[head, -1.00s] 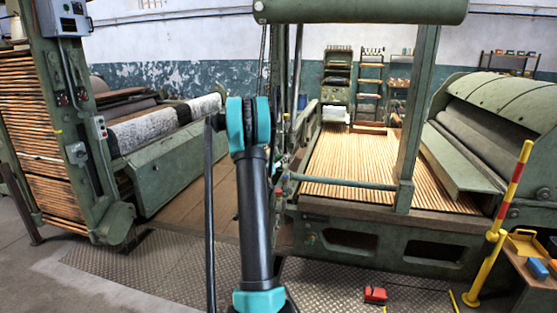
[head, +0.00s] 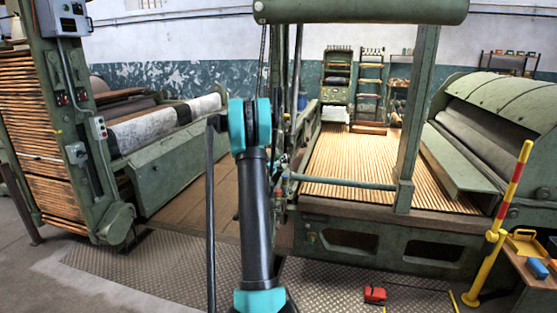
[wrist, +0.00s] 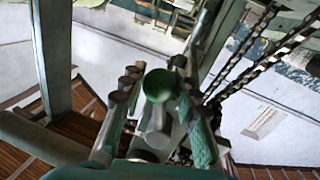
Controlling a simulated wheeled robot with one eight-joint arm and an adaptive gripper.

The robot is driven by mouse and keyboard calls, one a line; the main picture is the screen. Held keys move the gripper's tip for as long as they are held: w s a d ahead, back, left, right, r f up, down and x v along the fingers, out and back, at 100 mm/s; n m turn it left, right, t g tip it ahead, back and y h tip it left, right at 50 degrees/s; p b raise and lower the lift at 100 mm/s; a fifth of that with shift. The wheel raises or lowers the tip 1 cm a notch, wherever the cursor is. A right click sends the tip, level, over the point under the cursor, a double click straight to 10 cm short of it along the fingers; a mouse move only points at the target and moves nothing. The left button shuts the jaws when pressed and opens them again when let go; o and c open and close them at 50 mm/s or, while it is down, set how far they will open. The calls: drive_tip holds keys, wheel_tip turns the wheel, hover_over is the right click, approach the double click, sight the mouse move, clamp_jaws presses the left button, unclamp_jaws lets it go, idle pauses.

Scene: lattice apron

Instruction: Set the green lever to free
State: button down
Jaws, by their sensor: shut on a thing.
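The green lever (wrist: 160,86) shows in the wrist view as a round dark green knob on a pale metal stem. My gripper (wrist: 157,98) has one finger on each side of the knob and stem and is shut on the lever. The lower stem and its mount are mostly hidden by my gripper, so I cannot tell which setting the lever is at. In the head view my own arm covers the gripper and the lever.
Chains (wrist: 255,45) hang to the right in the wrist view. In the head view a green machine frame (head: 345,185) with a slatted bed stands right of my arm. A yellow and red post (head: 508,205) stands at the right. The metal plate floor (head: 150,265) is clear at the left.

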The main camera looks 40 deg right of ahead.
drive_tip(key=shift+s, duration=0.1)
drive_tip(key=s+d+r+n+t, duration=0.3)
drive_tip(key=r+n, duration=0.4)
drive_tip(key=n, duration=0.9)
drive_tip(key=shift+s+d+r+n+t, duration=0.2)
drive_tip(key=shift+s+r+n+t, duration=0.1)
drive_tip(key=shift+s+r+n, duration=0.1)
idle(0.3)
drive_tip(key=c, duration=1.1)
unclamp_jaws()
